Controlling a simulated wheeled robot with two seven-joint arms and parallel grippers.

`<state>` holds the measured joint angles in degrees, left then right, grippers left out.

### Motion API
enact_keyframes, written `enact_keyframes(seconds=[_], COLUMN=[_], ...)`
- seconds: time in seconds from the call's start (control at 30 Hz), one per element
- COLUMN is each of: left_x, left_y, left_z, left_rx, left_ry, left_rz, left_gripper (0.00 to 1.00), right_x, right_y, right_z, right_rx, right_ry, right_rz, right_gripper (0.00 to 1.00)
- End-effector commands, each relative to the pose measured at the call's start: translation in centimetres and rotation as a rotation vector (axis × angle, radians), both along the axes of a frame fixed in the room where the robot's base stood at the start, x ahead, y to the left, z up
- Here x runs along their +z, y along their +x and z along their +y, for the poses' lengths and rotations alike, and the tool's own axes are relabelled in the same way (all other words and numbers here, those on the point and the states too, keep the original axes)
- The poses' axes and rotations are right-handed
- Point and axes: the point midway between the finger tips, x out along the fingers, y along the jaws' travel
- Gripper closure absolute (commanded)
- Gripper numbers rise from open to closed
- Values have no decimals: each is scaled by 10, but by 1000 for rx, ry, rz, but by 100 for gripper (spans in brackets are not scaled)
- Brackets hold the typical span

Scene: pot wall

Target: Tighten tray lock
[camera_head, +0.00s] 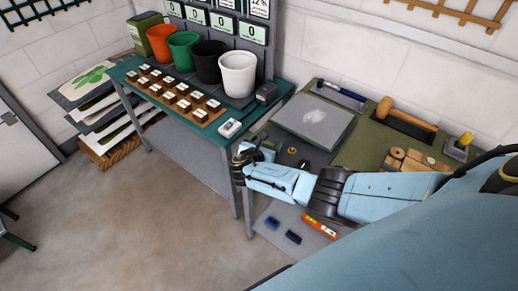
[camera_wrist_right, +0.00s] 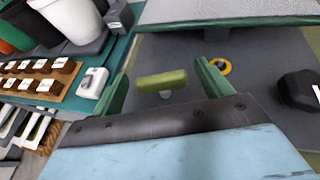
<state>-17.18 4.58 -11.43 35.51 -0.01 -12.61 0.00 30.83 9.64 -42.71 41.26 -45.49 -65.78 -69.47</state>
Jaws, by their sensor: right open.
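My right gripper (camera_head: 246,158) is at the right end of the green-topped table, by the front left of the workbench area. In the right wrist view the gripper (camera_wrist_right: 163,73) is open, with its two green fingers apart. A green handle-like knob (camera_wrist_right: 162,80) on a pale stem shows between the fingers; the fingers do not visibly touch it. I take it to be the tray lock. A grey tray-like plate (camera_head: 313,122) lies beyond it; its green-edged rim (camera_wrist_right: 240,22) crosses the top of the right wrist view. My left gripper is not in view.
A yellow ring (camera_wrist_right: 219,67) and a black knob (camera_wrist_right: 298,90) are right of the green knob. A white device (camera_head: 230,128) sits on the table (camera_head: 205,128), near a white pot (camera_head: 238,74). A mallet (camera_head: 405,119) and wooden pieces (camera_head: 412,160) occupy the bench's right.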

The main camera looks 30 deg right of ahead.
Motion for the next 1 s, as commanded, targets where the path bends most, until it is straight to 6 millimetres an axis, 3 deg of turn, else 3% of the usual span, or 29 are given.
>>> enact_keyframes(seconds=[0.2,0.5,0.7,1.0], left_x=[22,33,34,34], left_y=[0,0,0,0], left_z=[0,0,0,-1], left_rx=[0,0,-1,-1], left_ry=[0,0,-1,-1], left_rz=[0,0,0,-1], left_gripper=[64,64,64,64], right_x=[20,41,47,48], right_y=[-25,-58,-67,-68], right_z=[33,77,88,89], right_rx=[3,2,1,1], right_ry=[4,1,0,-1], right_rz=[0,0,0,-1], right_gripper=[22,22,22,22])
